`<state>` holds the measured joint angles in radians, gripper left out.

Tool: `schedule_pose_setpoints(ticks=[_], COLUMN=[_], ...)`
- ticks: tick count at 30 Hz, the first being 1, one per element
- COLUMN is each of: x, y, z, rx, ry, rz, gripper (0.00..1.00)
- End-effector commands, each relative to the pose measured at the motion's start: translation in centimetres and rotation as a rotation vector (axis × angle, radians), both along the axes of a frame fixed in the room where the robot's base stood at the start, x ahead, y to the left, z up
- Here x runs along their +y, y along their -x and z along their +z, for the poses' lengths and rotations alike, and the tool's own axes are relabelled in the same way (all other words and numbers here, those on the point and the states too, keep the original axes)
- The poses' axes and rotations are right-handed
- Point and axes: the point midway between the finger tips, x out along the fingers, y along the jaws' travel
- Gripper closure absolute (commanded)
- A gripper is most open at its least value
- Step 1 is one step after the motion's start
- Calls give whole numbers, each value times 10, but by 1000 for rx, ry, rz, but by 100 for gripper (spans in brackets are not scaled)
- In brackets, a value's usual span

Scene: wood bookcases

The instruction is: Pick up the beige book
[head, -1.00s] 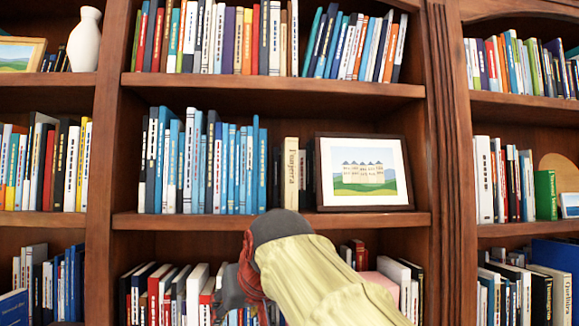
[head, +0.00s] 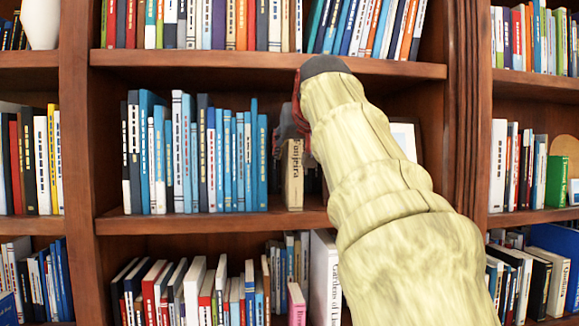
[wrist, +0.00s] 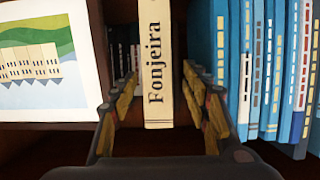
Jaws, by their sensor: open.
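The beige book (head: 293,175), with "Fonjeira" on its spine, stands upright on the middle shelf (head: 200,224), right of the row of blue books. It also shows upright in the centre of the wrist view (wrist: 156,65). My gripper (wrist: 160,95) is open, with one finger on each side of the book's spine and dark gaps between the fingers and the book. In the head view my gripper (head: 292,125) is at the upper part of the book, partly hidden by my arm.
Blue books (head: 215,160) stand close to the left of the beige book in the head view. The shelf above (head: 220,62) is close over my arm.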

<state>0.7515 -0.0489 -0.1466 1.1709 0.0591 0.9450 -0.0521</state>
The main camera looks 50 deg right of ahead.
Motion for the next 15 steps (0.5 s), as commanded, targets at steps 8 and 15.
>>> schedule_pose_setpoints(ticks=[8,15], x=[-20,-39], y=[-20,-41], z=[-15,-28], rx=[5,2], ry=[-4,-2], rz=[0,1], gripper=[53,53])
